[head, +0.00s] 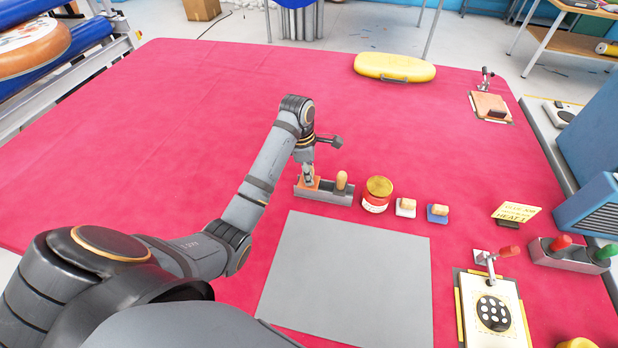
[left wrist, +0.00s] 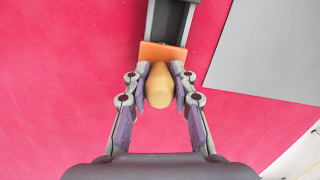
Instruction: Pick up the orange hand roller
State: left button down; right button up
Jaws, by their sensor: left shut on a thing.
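The orange hand roller (left wrist: 161,56) shows in the left wrist view as an orange block with a pale wooden handle. In the head view, the roller's orange part (head: 313,184) is at the left end of a grey tray (head: 325,196). My left gripper (left wrist: 160,82) is shut on the wooden handle, with one finger on each side of it. In the head view my left gripper (head: 308,176) points down at the tray and hides most of the handle. Whether the roller still touches the tray I cannot tell. My right gripper is not in view.
A second wooden handle (head: 342,180) stands in the tray's right end. A red tin (head: 377,196) and two small wooden-handled blocks (head: 405,207) are to the right. A grey sheet (head: 345,280) lies in front. The pink table (head: 170,130) is clear to the left.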

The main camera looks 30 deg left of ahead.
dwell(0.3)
pick_arm(q)
notch_tip(320, 180, up, 10)
jog(key=p, duration=0.9)
jog(key=shift+r, duration=0.2)
jog(key=shift+f, duration=0.1)
